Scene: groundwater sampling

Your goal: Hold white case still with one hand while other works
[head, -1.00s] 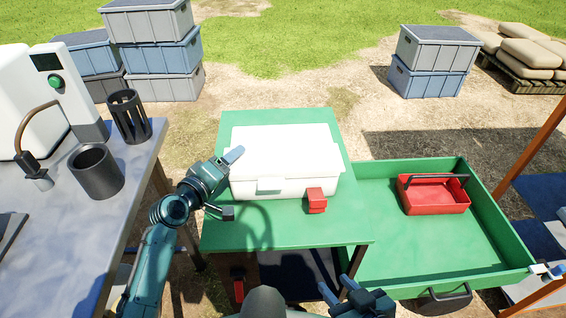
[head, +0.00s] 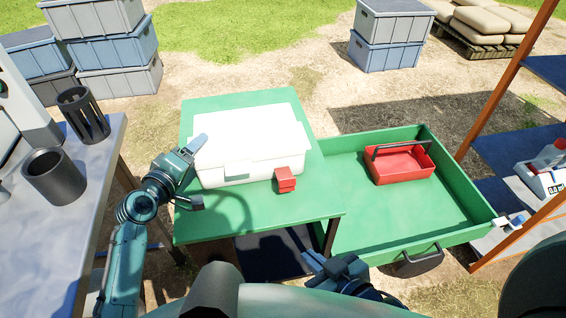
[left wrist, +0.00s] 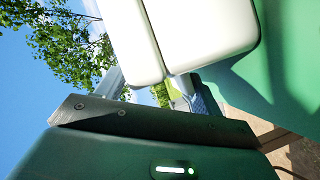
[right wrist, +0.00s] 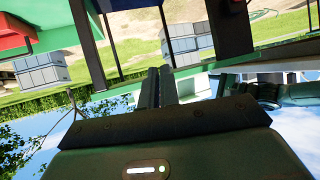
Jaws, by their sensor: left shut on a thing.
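The white case (head: 250,133) lies closed on the green table top (head: 225,221). A pale latch (head: 237,171) is on its front, and a red block-like part (head: 286,181) sits at the front right. My left gripper (head: 193,172) is at the case's left front corner. In the left wrist view its fingers (left wrist: 150,90) are on either side of the case's edge (left wrist: 195,35), shut on it. My right gripper (head: 322,264) is low in front of the table, apart from the case. In the right wrist view its fingers (right wrist: 159,87) lie close together, with nothing seen between them.
A green tray (head: 400,226) right of the table holds a red carrier (head: 400,163). A grey bench (head: 75,205) with dark cylinders (head: 54,176) stands left. A shelf with a device (head: 545,175) stands right. Stacked crates (head: 390,35) are behind.

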